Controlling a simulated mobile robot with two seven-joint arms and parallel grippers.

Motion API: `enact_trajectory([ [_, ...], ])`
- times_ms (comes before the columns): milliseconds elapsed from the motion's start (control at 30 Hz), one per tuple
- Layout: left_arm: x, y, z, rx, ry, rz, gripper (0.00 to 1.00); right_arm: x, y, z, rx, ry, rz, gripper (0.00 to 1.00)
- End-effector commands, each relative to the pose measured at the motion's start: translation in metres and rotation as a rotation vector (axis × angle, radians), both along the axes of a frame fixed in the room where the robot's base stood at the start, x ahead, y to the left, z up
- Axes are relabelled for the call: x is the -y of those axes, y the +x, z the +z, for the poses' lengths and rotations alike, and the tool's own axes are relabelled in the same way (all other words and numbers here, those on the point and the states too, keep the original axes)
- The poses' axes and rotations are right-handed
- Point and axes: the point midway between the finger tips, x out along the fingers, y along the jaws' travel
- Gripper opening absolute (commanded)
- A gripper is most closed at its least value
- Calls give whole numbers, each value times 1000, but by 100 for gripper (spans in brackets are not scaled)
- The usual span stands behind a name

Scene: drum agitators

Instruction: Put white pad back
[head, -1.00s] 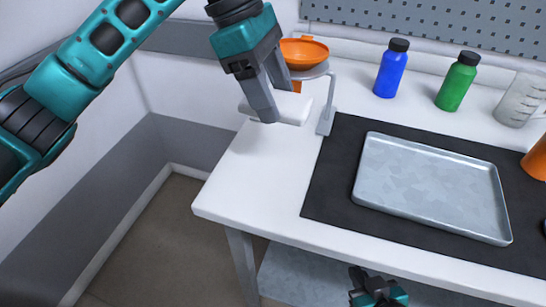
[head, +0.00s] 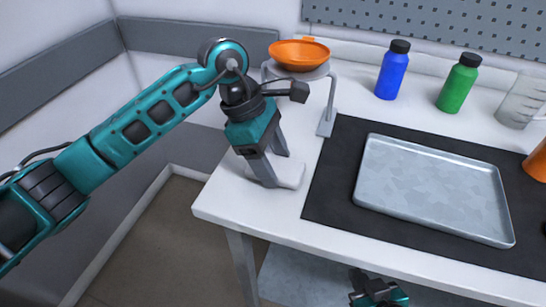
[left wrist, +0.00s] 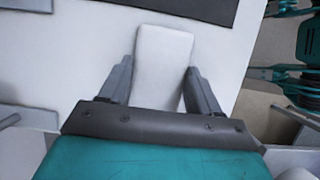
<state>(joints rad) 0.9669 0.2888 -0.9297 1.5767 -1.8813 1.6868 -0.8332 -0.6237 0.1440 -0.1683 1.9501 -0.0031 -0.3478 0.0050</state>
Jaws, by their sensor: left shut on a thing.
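The white pad (head: 289,174) is a small flat white block at the left end of the white table, left of the black mat. My left gripper (head: 272,174) is shut on the pad, low over the tabletop; I cannot tell whether the pad touches it. In the left wrist view the pad (left wrist: 163,62) lies between the two fingers of my left gripper (left wrist: 162,80). My right gripper (head: 378,292) shows at the bottom edge, in front of the table; its fingers are too unclear to read.
An orange bowl (head: 299,54) sits on a grey stand (head: 328,108) just behind my left gripper. A metal tray (head: 435,230) lies on the black mat (head: 325,190). A blue bottle (head: 391,72), a green bottle (head: 458,84) and a clear beaker (head: 520,100) stand at the back.

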Motion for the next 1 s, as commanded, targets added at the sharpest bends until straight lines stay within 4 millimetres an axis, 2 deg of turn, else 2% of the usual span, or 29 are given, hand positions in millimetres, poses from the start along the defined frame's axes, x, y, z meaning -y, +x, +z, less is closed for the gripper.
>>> enact_trajectory([
  [200, 0, 0, -4, 0, 0, -1, 38, 0, 1, -4, 2, 0, 0, 0],
  [233, 0, 0, -3, 0, 0, -1, 64, -1, 1, -3, 2, 2, 0, 0],
  [500, 0, 0, -2, 0, -1, -1, 88, -1, 3, 1, 6, 3, 1, 0],
  [733, 0, 0, -1, 0, -1, -1, 88, -1, 3, 2, 6, 3, 1, 0],
  [867, -1, 1, 6, 2, -1, 1, 88, -1, 3, 4, 9, 2, 2, 0],
  [1000, -11, 5, 29, 6, -1, 0, 88, 0, 2, 1, 5, 0, 1, 0],
])
